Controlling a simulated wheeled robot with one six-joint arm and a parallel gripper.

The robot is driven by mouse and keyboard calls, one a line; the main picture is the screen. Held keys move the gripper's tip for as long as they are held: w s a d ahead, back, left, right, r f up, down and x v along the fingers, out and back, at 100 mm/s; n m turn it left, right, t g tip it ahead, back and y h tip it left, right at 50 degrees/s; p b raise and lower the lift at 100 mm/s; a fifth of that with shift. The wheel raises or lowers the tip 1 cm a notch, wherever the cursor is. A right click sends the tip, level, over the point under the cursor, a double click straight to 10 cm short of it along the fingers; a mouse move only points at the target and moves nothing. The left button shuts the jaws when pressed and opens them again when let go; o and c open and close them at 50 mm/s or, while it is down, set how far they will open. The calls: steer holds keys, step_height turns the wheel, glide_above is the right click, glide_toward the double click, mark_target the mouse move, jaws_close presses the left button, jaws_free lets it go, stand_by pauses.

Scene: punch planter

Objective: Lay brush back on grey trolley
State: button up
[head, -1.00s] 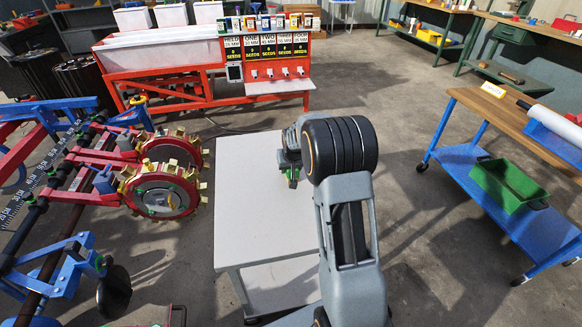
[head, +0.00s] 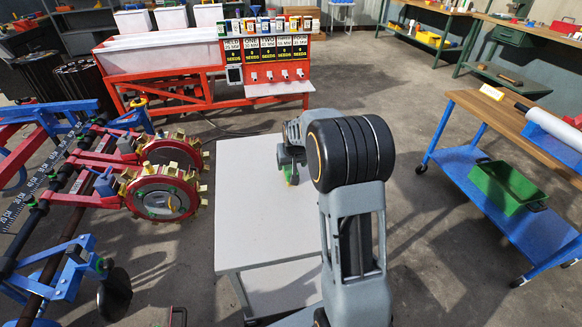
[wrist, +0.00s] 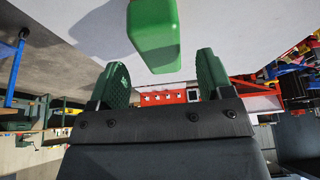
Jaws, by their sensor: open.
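The grey trolley (head: 262,225) stands in the middle of the head view with a bare, pale top. My gripper (head: 290,173) is over the far right part of that top, partly hidden by my own arm. In the wrist view my gripper (wrist: 160,78) is open, its two green fingers apart with nothing between their tips. A smooth green block, which looks like part of the brush (wrist: 153,35), lies just beyond the fingers against the pale trolley top, with a shadow beside it. Its bristles cannot be made out. Whether it rests flat is hard to tell.
A red seed stand (head: 270,70) is behind the trolley. A machine with red toothed wheels (head: 165,190) is close on the left. A blue cart with a wooden top (head: 500,120) and a green bin (head: 505,185) is on the right. Floor is clear between the trolley and the cart.

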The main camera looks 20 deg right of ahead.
steer(key=v, duration=0.6)
steer(key=shift+s+p, duration=0.1)
steer(key=shift+p, duration=0.3)
steer(key=s+a+r, duration=0.1)
steer(key=s+a, duration=0.2)
steer(key=s, duration=0.5)
steer(key=s+a+n+g, duration=0.1)
steer(key=s+a, duration=0.3)
steer(key=s, duration=0.4)
steer(key=s+a+r+n, duration=0.1)
steer(key=s+a, duration=0.2)
steer(key=s, duration=0.5)
steer(key=shift+a+r+y, duration=0.25)
steer(key=shift+r+y, duration=0.1)
steer(key=shift+y, duration=0.05)
steer(key=shift+r, duration=0.1)
